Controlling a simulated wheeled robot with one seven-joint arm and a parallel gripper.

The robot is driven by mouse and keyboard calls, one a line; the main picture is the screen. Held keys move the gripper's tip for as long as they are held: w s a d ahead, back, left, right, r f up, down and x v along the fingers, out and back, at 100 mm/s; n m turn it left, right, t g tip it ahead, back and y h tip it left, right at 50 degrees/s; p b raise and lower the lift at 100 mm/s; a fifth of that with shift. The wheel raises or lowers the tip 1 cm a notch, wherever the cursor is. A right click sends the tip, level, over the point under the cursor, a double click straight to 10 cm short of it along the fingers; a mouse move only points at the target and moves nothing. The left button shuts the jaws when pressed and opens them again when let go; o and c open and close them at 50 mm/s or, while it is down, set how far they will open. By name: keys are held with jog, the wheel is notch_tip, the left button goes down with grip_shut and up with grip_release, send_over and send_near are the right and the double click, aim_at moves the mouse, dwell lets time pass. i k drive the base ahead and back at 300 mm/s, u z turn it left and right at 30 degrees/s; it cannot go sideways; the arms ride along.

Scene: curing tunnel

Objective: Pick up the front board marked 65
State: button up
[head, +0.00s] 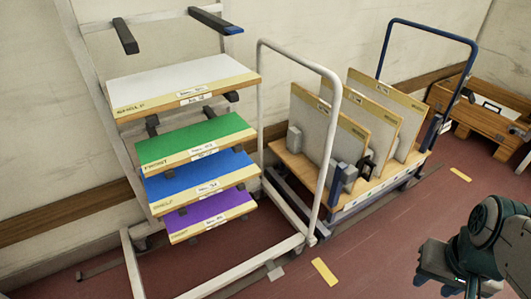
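A rack on the left holds a stack of coloured boards with wooden edges. The green board (195,142) and the purple board (210,214) appear to be lettered FRONT on their near edges. The white board (180,84) above and the blue board (200,178) between them appear to be lettered SHELF. Each carries small white labels, and their numbers are too small to read, so I cannot tell which is 65. My gripper (437,277) seems to be at the lower right, well apart from the rack; its fingers are not clear.
The pale rack (133,262) has empty dark arms (125,36) above the boards. A trolley (292,160) with several upright grey boards stands right of it, with a wooden crate (492,108) beyond. Red floor with yellow marks (324,271) is open in front.

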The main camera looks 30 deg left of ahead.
aim_at(206, 214)
jog(key=u, duration=0.6)
jog(key=i, duration=1.1)
jog(key=u, duration=0.85)
